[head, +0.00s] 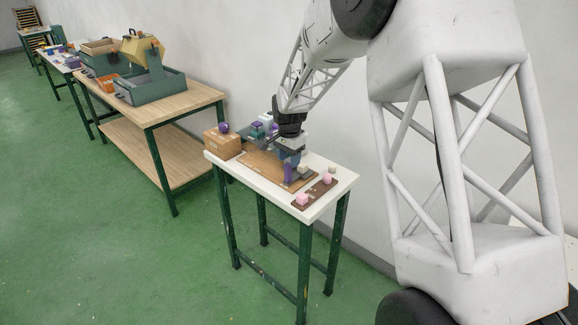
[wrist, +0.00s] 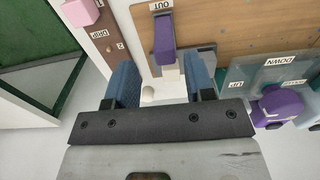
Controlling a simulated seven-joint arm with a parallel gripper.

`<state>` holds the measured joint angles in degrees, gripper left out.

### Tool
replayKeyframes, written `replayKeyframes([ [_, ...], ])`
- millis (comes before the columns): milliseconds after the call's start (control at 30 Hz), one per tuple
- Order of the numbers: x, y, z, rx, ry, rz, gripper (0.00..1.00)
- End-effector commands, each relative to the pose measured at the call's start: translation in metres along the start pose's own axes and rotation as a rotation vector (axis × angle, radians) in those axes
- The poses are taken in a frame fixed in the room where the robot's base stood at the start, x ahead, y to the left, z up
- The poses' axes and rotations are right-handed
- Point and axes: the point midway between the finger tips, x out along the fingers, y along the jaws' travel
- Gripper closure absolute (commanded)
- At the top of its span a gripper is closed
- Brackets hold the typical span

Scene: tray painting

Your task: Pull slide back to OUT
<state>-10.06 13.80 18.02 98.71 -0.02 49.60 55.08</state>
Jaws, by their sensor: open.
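The slide's purple handle (wrist: 165,42) stands by the OUT label (wrist: 161,6) at the edge of a wooden board (wrist: 232,25). It also shows in the head view (head: 289,172), just under my gripper (head: 290,150). The handle lies ahead of the gap between the fingertips, not touching either finger. How deep it sits between them I cannot tell. The rest of the slide's track is out of the wrist view.
A brown strip marked DRIP (wrist: 102,32) bears pink blocks (wrist: 82,11). A teal panel (wrist: 265,72) marked UP and DOWN has a purple knob (wrist: 280,104) close right of my gripper.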

Motion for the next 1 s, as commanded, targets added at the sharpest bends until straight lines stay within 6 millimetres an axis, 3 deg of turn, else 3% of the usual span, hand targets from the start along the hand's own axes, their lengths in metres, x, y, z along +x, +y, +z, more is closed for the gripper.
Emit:
replayKeyframes([
  [233, -0.019, 0.000, 0.000, 0.000, 0.000, 0.000, 0.51],
  [733, -0.024, 0.002, 0.000, -0.003, 0.001, -0.001, 0.51],
  [1000, -0.050, 0.027, 0.008, -0.043, 0.011, -0.013, 0.51],
])
